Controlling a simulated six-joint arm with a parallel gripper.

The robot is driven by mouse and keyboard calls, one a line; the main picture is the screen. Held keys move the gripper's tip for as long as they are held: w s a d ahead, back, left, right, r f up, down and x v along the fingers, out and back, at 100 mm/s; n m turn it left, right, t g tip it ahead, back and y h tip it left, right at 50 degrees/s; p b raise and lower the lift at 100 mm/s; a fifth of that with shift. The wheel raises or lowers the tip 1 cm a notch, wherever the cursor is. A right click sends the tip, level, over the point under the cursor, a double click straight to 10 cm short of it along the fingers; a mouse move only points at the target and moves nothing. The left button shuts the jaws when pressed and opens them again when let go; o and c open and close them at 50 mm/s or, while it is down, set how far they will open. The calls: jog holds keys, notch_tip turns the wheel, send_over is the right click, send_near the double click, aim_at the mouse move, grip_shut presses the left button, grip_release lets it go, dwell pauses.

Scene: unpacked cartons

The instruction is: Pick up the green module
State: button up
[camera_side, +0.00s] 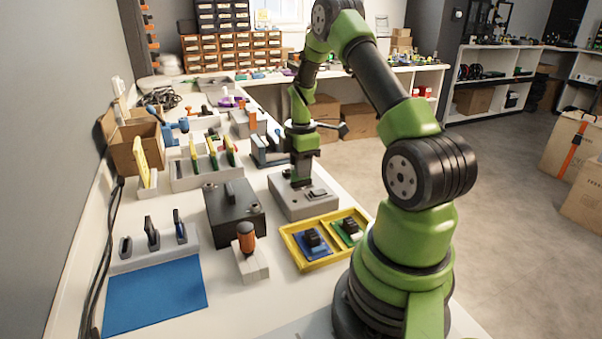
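The green module (353,237), a green board with a black block on top, sits in the right compartment of a yellow tray (287,237). A blue module (318,252) with a similar black block sits in the left compartment. My gripper (300,182) points down over a grey box-shaped fixture (290,207) behind the tray. It is apart from the green module, behind it and to its left. The fingertips are small and dark against the fixture's dark parts, so I cannot tell whether they are open, touch it or hold anything.
A black box (235,212) and an orange-handled tool in a pale block (250,268) stand left of the tray. A blue mat (155,297) lies front left. Racks with boards (205,168) and a carton (130,150) stand further back. My arm's base is close to the tray's right.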

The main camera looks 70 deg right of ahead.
grip_shut()
jog(key=shift+r, duration=0.1)
notch_tip(320, 180, up, 10)
jog(key=shift+f, duration=0.1)
dwell(0.4)
